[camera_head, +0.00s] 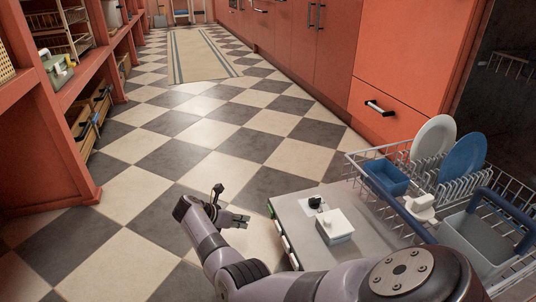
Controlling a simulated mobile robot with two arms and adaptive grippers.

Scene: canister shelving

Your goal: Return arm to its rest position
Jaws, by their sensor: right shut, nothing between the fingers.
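My right arm (205,240) comes in from the bottom right and bends at its elbow. It is grey-purple with dark joints. My right gripper (230,206) is small and dark at the end of this arm, over the checkered floor. It is shut with nothing in it. It is apart from the furniture and the dishes. My left gripper and left arm are not in view.
A grey-topped unit (293,212) with a small white box (335,227) stands right of the gripper. A dish rack (358,158) holds a white plate (434,137) and a blue plate (463,158). Red shelving (40,140) lines the left. The checkered floor (180,150) between is clear.

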